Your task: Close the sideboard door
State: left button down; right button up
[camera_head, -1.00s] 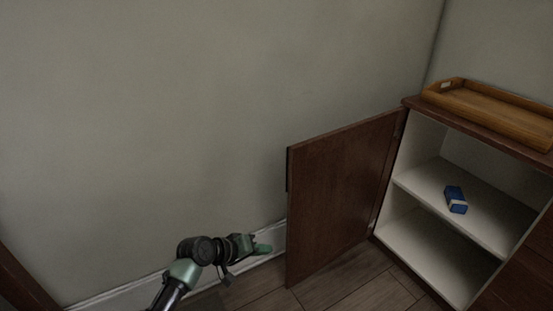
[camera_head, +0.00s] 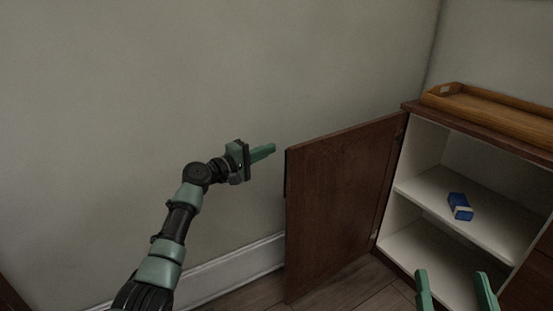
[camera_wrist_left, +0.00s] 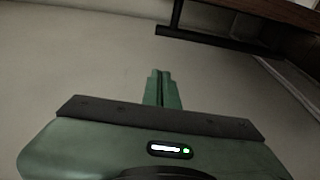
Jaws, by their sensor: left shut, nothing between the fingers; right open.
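The sideboard (camera_head: 410,109) stands at the right in the head view, its compartment exposed. Its reddish-brown door (camera_head: 335,205) is swung wide open towards the left, hinged near the compartment's left side. My left gripper (camera_head: 272,149) is shut and empty, just left of the door's free upper edge, with a small gap in the picture. In the left wrist view its closed fingers (camera_wrist_left: 160,75) point towards a dark bar-like handle (camera_wrist_left: 215,40) at the top, apart from it. My right gripper (camera_head: 457,289) is open and empty at the bottom right, in front of the lower compartment.
A wooden tray (camera_head: 490,110) lies on top of the sideboard. A blue and white box (camera_head: 460,206) lies on the inner shelf (camera_head: 485,225). A plain wall (camera_head: 130,110) with a white baseboard (camera_head: 235,268) runs behind the left arm and door.

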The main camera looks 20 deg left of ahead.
pick_arm(q)
jog(key=shift+s+d, duration=0.35)
jog(key=shift+d, duration=0.55)
jog(key=shift+s+d, duration=0.35)
jog(key=shift+d, duration=0.55)
pick_arm(e)
jog(key=shift+r, duration=0.15)
